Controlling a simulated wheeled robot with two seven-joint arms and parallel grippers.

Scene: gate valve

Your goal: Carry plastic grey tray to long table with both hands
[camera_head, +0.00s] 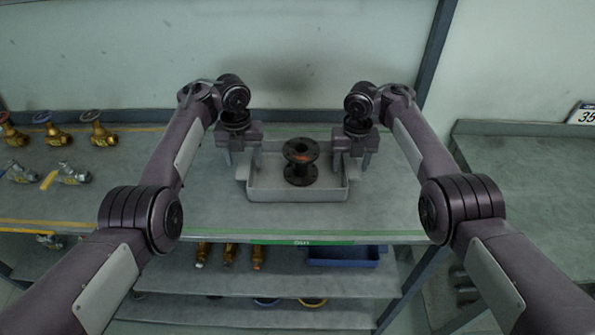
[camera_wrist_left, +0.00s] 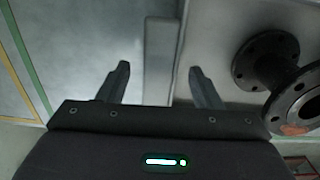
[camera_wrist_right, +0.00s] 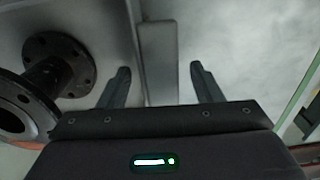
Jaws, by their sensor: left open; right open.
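The grey plastic tray (camera_head: 297,194) sits on the shelf table in the middle of the head view. A dark flanged pipe piece (camera_head: 301,163) stands upright in it. My left gripper (camera_head: 240,160) is open at the tray's left end, and my right gripper (camera_head: 353,160) is open at its right end. In the left wrist view the tray's edge (camera_wrist_left: 158,60) lies between the open fingers (camera_wrist_left: 160,85). In the right wrist view the other edge (camera_wrist_right: 157,60) lies between the open fingers (camera_wrist_right: 158,85). I cannot tell whether any finger touches the tray.
The tray stands on a grey table (camera_head: 390,215) with lower shelves. Several brass and silver valves (camera_head: 100,130) stand at the left. A blue bin (camera_head: 343,256) is on the shelf below. Another grey table (camera_head: 530,170) is at the right, its visible top clear.

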